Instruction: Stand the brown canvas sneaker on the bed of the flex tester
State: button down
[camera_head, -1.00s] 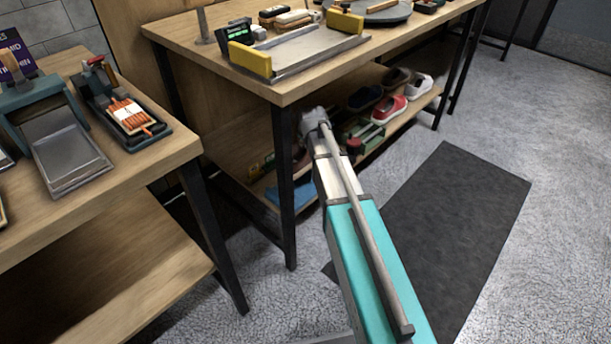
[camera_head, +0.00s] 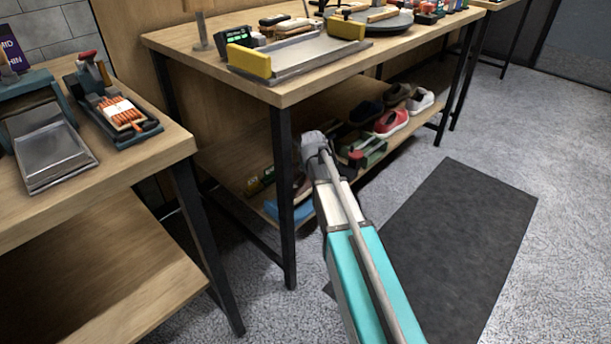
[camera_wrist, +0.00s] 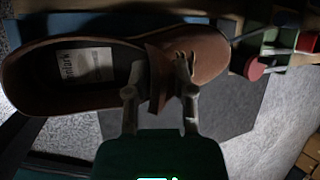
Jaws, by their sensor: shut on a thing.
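The brown canvas sneaker (camera_wrist: 120,82) spans the upper part of the wrist view, toe to the right, its opening and pale inner label facing the camera. My gripper (camera_wrist: 158,90) is shut on its middle, fingers around the tongue and lace area. In the head view my forearm hides the gripper; a brown part of the sneaker (camera_head: 303,188) seems to show beside the bench leg. What looks like the flex tester (camera_head: 300,55), a grey bed with yellow end blocks and a green display, stands on the bench top. Its bed looks empty.
The bench's lower shelf (camera_head: 240,165) holds several other shoes, including a red one (camera_head: 391,122), plus a green item (camera_head: 365,150) and something blue (camera_head: 290,210). A black bench leg (camera_head: 284,200) stands beside my arm. The left table (camera_head: 165,150) carries a teal device. A dark mat (camera_head: 450,240) lies clear.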

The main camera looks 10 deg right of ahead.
aim_at(304, 175)
jog(key=shift+f, duration=0.1)
jog(key=shift+f+b, duration=1.75)
jog(key=shift+b, duration=0.15)
jog(key=shift+f, duration=0.1)
jog(key=shift+c, duration=2.3)
grip_release()
jog(key=shift+r, duration=0.25)
jog(key=p+v, duration=1)
jog(key=v, duration=0.1)
jog(key=shift+s+r, duration=0.3)
